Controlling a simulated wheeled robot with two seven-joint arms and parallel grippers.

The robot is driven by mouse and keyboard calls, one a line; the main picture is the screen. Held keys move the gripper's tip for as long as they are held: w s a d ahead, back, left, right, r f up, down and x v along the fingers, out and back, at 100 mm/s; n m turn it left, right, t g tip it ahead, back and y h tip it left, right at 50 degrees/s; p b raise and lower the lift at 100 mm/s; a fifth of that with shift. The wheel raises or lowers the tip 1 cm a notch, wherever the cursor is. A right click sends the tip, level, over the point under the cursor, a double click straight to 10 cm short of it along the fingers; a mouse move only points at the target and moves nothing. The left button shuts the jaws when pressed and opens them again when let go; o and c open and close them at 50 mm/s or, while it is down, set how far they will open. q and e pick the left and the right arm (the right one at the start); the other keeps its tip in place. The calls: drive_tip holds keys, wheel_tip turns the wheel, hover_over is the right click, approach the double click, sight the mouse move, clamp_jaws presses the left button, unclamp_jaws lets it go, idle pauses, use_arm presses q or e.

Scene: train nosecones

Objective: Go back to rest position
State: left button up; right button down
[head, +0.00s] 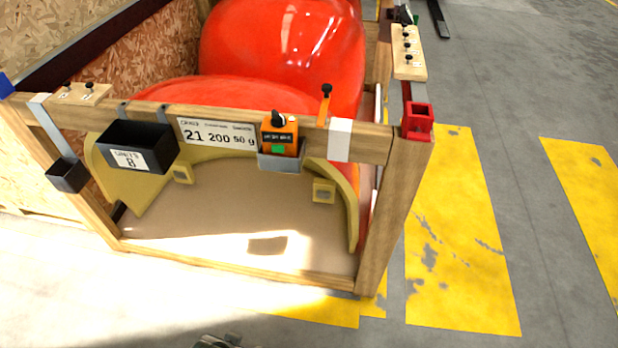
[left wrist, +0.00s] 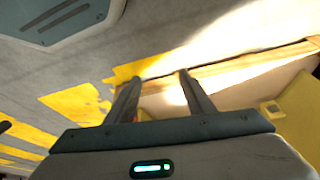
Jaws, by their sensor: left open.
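My left gripper (left wrist: 157,78) shows in the left wrist view with its two fingers apart and nothing between them. Beyond the fingers are the floor and the bottom wooden beam of a frame (left wrist: 222,68). In the head view only a small dark grey part, probably of my left arm or gripper, shows at the bottom edge. My right gripper is in neither view.
A wooden frame (head: 392,215) holds a large red nosecone (head: 285,45). On its top beam hang a black bin (head: 137,146), an orange device (head: 280,138) and a red holder (head: 417,118). Grey floor (head: 520,190) with yellow markings (head: 455,240) is open at right.

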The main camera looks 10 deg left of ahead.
use_arm(q)
wheel_tip(320, 180, down, 16)
drive_tip(key=s+d+t+p, duration=0.1)
drive_tip(key=s+p, duration=0.2)
drive_tip(key=shift+d+r+h, duration=0.2)
drive_tip(key=shift+d+h, duration=0.1)
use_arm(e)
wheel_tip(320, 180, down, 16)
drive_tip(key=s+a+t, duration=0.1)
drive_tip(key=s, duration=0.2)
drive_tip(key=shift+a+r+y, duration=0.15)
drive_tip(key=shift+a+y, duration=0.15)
